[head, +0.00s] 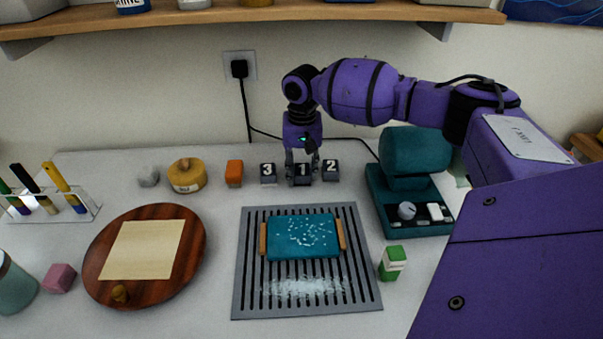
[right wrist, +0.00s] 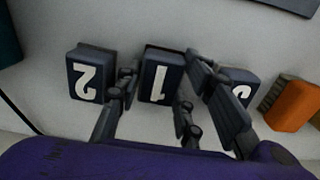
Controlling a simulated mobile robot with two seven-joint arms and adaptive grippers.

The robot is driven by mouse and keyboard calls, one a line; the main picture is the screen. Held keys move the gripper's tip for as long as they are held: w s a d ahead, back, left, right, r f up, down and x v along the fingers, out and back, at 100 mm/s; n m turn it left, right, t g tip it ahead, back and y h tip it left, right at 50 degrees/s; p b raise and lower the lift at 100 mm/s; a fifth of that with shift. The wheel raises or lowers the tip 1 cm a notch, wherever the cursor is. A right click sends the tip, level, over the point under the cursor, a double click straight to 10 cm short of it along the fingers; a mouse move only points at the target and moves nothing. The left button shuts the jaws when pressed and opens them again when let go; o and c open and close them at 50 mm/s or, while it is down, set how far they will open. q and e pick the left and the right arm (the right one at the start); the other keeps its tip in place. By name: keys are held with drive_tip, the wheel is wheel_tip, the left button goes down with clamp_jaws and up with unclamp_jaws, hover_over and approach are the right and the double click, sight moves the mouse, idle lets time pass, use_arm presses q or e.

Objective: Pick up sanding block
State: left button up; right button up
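Three small dark blocks with white numbers stand in a row at the back of the table: block 3 (head: 268,174), block 1 (head: 303,171) and block 2 (head: 330,170). My right gripper (head: 302,180) points down over block 1. In the right wrist view its fingers (right wrist: 162,92) are spread on either side of block 1 (right wrist: 160,88), with small gaps visible. Block 2 (right wrist: 88,78) lies to the left there, and block 3 (right wrist: 240,80) is partly hidden behind a finger. My left gripper is out of view.
An orange block (head: 234,174) and a yellow round tin (head: 186,175) stand left of the row. A teal machine (head: 408,185) stands to the right. In front are a slotted grey rack (head: 248,275) bearing a teal tray (head: 303,237), and a round wooden board (head: 191,248).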

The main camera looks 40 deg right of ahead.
drive_tip(key=c, duration=0.5)
drive_tip(key=shift+r, duration=0.65)
use_arm(q)
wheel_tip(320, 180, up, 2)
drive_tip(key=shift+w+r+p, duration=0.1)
drive_tip(key=shift+p, duration=1.05)
use_arm(e)
drive_tip(key=s+a+r, duration=0.7)
drive_tip(key=s+r, duration=0.4)
drive_tip(key=s, duration=0.1)
drive_tip(key=shift+a+r, duration=0.2)
drive_tip(key=shift+r, duration=0.2)
